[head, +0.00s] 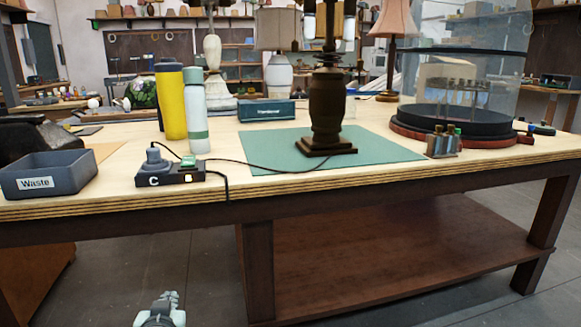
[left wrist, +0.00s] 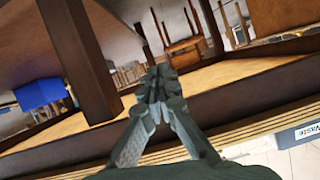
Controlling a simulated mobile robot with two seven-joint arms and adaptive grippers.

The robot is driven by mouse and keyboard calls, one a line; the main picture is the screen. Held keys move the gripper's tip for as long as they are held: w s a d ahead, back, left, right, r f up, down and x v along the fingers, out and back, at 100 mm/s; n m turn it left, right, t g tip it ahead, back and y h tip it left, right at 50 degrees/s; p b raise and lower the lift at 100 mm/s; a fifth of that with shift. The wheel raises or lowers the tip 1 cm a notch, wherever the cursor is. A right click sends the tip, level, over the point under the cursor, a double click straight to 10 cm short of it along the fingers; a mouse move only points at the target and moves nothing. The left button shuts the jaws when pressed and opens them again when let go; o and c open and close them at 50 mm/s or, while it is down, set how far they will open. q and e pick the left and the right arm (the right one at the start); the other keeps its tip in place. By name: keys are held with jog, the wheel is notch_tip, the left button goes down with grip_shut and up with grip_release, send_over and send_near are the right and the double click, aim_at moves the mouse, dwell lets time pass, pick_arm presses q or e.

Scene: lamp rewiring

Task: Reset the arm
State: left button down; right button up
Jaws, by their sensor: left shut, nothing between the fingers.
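My left gripper (head: 170,298) shows at the bottom of the head view, low in front of the workbench and below its top. It also fills the middle of the left wrist view (left wrist: 155,100), with its fingers together and nothing between them. It touches nothing that I can see. My right gripper is in neither view. A dark brown lamp base (head: 327,105) stands upright on a green mat (head: 250,146) on the bench.
The wooden workbench (head: 100,210) spans the head view, with a lower shelf (head: 400,255). On top are a Waste bin (head: 48,172), a switched power block (head: 170,178) with a cord, a yellow bottle (head: 171,100), a pale bottle (head: 197,115) and a glass dome (head: 460,70). The floor at front left is clear.

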pick_arm(q)
jog(key=s+f+m+g+h+p, duration=0.1)
jog(key=s+f+g, duration=0.4)
jog(key=s+f, duration=0.5)
jog(key=s+f+m+g+h, duration=0.1)
jog(key=s+f+g, duration=0.4)
jog(key=s+f, duration=0.6)
jog(key=s+m, duration=0.1)
jog(key=s, duration=0.6)
jog(key=shift+s+h+p, duration=0.35)
jog(key=shift+h+p, duration=0.05)
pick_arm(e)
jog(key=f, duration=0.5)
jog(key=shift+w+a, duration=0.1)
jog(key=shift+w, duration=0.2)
pick_arm(q)
jog(key=shift+f, duration=0.1)
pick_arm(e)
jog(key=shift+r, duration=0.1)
